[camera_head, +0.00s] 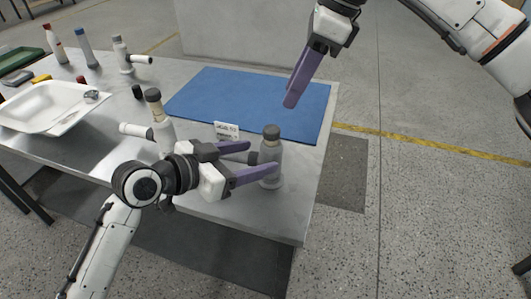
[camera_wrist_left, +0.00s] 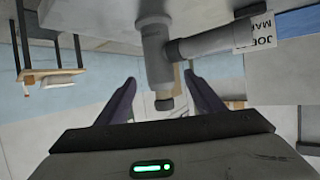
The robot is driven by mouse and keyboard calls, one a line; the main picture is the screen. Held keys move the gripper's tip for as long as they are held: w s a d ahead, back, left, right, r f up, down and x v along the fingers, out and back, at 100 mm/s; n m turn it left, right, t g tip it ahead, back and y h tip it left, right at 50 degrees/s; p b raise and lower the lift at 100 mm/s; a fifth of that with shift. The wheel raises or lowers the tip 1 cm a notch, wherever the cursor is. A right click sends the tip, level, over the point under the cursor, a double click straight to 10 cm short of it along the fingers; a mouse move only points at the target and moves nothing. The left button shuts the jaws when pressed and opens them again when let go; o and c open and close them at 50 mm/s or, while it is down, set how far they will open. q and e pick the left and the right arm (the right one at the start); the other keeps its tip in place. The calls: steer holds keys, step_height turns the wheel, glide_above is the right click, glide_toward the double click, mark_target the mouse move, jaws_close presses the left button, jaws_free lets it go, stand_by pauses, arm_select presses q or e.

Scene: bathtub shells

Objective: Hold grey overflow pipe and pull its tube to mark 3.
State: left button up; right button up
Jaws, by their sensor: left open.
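The grey overflow pipe (camera_head: 271,157) stands upright near the table's front right corner, with a dark cap on top and a short side branch. My left gripper (camera_head: 262,159) is open at the pipe, with its purple fingers reaching along either side. In the left wrist view, the pipe (camera_wrist_left: 155,45) appears upside down, its capped end between the open fingers (camera_wrist_left: 160,88); contact is not clear. A job card (camera_head: 226,130) stands behind the branch; its mark number is unreadable. My right gripper (camera_head: 290,101) hangs above the blue mat, apart from the pipe; its finger gap is unclear.
A blue mat (camera_head: 250,95) lies behind the pipe. A similar pipe with a pale side branch (camera_head: 160,128) stands left, close to my left wrist. A white tray (camera_head: 40,112), bottles and another pipe (camera_head: 121,55) are farther left. The table's right edge is close by.

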mark_target(272, 153)
arm_select(q)
steer(key=x, duration=0.6)
steer(key=shift+w+d+f, duration=0.2)
steer(key=shift+d, duration=0.05)
